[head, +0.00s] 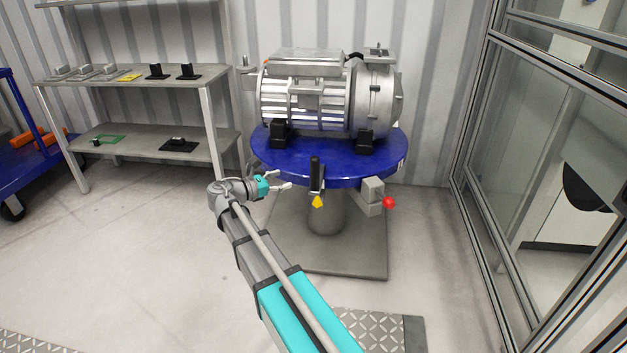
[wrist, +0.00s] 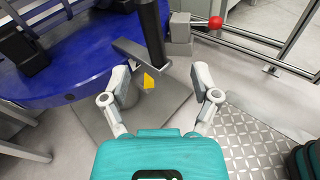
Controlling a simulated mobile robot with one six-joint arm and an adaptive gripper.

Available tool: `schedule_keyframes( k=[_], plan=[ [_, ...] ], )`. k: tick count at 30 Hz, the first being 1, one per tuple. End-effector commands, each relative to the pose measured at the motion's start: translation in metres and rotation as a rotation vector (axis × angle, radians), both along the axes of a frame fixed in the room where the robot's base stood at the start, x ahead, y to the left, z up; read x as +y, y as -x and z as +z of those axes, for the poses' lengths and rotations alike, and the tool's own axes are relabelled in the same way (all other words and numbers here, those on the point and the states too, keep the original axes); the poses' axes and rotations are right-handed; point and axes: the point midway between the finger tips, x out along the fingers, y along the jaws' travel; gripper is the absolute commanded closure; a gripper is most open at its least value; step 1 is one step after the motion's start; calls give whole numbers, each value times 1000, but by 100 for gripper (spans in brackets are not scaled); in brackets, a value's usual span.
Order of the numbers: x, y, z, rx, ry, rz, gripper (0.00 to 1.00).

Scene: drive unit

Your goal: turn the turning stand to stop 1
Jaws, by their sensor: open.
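The turning stand is a round blue table (head: 268,160) on a grey pedestal, carrying a large grey motor (head: 310,95). A black upright handle (head: 315,172) sits at its front rim on a grey bracket, with a yellow pointer (head: 318,202) below. Right of it is a grey block with a red knob (head: 389,202). My gripper (head: 284,180) is open and empty, just left of the handle. In the wrist view my gripper (wrist: 162,88) has the handle (wrist: 152,35) and yellow pointer (wrist: 149,81) ahead, between the finger directions. No contact with the handle shows.
A grey shelf (head: 130,80) with small black and grey parts stands at the left, beside a blue cart (head: 30,160). A glazed frame wall (head: 480,180) closes the right side. The floor in front of the stand is mostly clear, with a tread plate (head: 385,328) there.

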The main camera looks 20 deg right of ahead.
Motion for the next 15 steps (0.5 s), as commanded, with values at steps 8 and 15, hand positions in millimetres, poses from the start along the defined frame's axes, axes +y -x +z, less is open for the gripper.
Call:
schedule_keyframes(
  k=[8, 15],
  plan=[
    [6, -14, -9, 79, 109, 16, 21],
    [6, -14, -7, 87, 120, 17, 21]
  ],
)
